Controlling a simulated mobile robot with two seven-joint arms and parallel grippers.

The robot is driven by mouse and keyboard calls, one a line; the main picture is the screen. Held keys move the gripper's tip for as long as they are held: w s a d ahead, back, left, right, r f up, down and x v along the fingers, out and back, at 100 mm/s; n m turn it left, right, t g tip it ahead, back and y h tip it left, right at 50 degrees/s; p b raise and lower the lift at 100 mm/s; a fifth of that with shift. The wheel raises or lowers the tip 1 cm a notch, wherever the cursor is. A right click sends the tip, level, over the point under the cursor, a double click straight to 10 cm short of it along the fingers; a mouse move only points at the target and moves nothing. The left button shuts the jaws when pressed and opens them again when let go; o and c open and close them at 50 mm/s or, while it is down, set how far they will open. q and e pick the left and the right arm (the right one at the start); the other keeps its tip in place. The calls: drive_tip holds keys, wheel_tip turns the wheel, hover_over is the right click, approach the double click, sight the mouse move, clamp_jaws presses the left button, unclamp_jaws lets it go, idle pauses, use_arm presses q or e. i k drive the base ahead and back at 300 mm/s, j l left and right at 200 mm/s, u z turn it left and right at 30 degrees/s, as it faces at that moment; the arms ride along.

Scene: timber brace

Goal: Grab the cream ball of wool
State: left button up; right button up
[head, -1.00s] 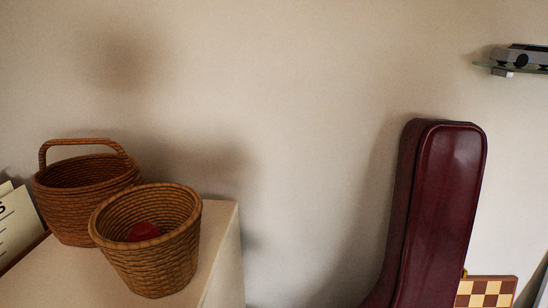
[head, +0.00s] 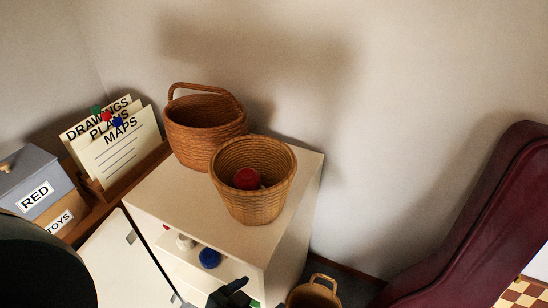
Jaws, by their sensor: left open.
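A small cream-white object (head: 186,242) shows inside the open white cabinet (head: 245,236), next to a round blue object (head: 209,258). It may be the cream ball of wool, but it is partly hidden and too small to be sure. My left gripper (head: 238,292) is at the bottom edge of the head view, in front of the cabinet. It is open and partly cut off by the frame. My right gripper is not in view.
A round basket (head: 254,200) with a red object (head: 247,178) and a handled basket (head: 203,125) stand on the cabinet. Another basket (head: 313,294) is on the floor. Labelled boxes (head: 35,180) and folders (head: 115,145) are left; a dark red case (head: 470,240) leans right.

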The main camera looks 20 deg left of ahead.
sight(184, 242)
drive_tip(key=l+u, duration=0.15)
drive_tip(key=u, duration=1.2)
